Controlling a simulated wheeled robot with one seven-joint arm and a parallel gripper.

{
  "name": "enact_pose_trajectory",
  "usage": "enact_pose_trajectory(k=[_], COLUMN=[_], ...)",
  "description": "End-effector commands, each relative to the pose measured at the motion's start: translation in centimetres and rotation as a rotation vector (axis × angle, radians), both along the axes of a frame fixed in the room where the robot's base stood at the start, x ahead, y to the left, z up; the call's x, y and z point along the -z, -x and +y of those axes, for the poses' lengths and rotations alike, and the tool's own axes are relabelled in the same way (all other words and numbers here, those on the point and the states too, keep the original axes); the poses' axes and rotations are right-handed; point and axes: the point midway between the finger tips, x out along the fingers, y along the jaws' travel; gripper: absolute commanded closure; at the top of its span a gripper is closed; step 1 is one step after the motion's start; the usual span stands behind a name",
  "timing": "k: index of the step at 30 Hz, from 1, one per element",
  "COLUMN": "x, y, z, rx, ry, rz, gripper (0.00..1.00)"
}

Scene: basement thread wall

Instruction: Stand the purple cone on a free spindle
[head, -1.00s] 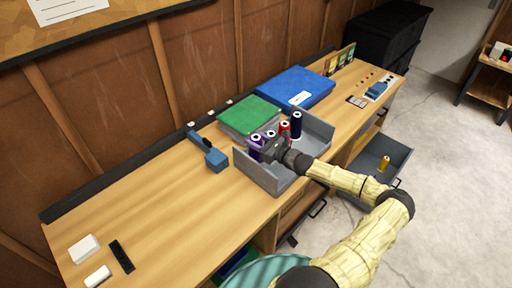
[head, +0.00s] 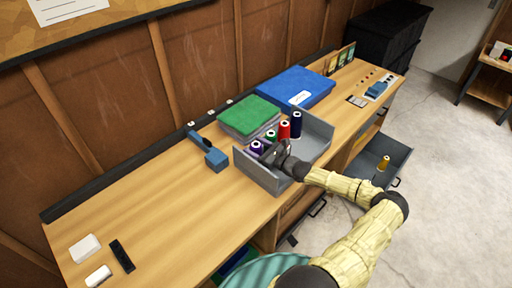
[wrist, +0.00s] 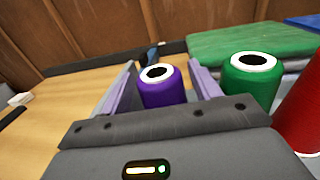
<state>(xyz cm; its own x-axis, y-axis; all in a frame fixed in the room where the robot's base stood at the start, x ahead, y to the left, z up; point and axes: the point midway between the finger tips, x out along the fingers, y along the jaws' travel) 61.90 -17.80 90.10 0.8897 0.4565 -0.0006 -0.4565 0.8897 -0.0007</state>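The purple cone (head: 256,148) stands upright in the grey open-topped tray (head: 262,174) on the bench, at the tray's left end. In the wrist view the purple cone (wrist: 163,88) is between the two pale purple fingers, with a gap on each side. My gripper (head: 277,156) is open and holds nothing; it also shows in the wrist view (wrist: 163,85). A green cone (head: 270,136), a red cone (head: 285,131) and a navy cone (head: 297,122) stand in a row beside the purple one. The cone bases and any spindles are hidden.
A green-topped box (head: 249,114) and a blue box (head: 296,88) lie behind the tray. A blue tool (head: 216,158) lies left of it. An open drawer (head: 375,172) with a yellow cone (head: 384,162) sticks out at right. The left bench is mostly clear.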

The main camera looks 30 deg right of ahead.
Motion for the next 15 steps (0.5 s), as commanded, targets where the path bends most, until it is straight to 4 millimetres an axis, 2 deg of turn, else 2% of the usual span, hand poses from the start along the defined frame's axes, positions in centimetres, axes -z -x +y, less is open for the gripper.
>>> enact_pose_trajectory(k=[8, 15], x=[-0.2, -0.1], y=[0.6, 4.0], z=[-0.4, -2.2], rx=[0.002, 0.003], ry=[0.001, 0.003], rz=[0.0, 0.0], gripper=[0.38, 0.38])
